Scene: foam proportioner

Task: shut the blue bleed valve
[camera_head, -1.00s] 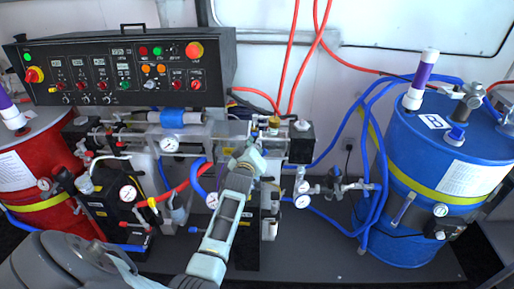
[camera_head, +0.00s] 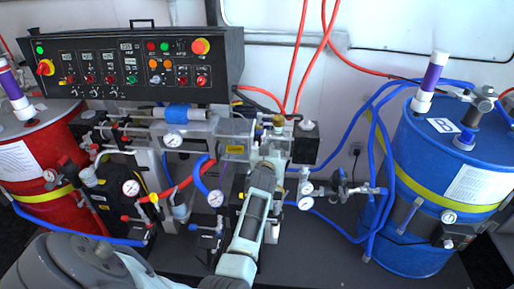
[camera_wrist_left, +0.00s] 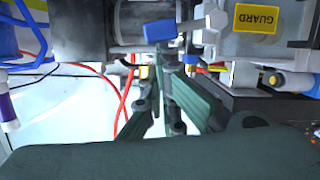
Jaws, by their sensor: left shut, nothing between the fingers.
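A blue lever handle (camera_wrist_left: 160,31), which looks like the bleed valve's, shows at the top middle of the left wrist view. It is on a metal fitting beside the guarded housing. My left gripper (camera_wrist_left: 163,58) is shut and empty, its fingertips just below the handle in that view; whether they touch it I cannot tell. In the head view my left gripper (camera_head: 272,146) is in front of the pump block, right of the yellow GUARD label (camera_head: 235,149). The arm and gripper seem to hide the blue handle there. My right gripper is not in view.
A black control panel (camera_head: 130,62) stands above the pump block. A red drum (camera_head: 28,150) is at the left and a blue drum (camera_head: 425,170) at the right. Blue hoses (camera_head: 372,130), red hoses and several gauges crowd round the gripper. The dark deck (camera_head: 330,255) is clear at front.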

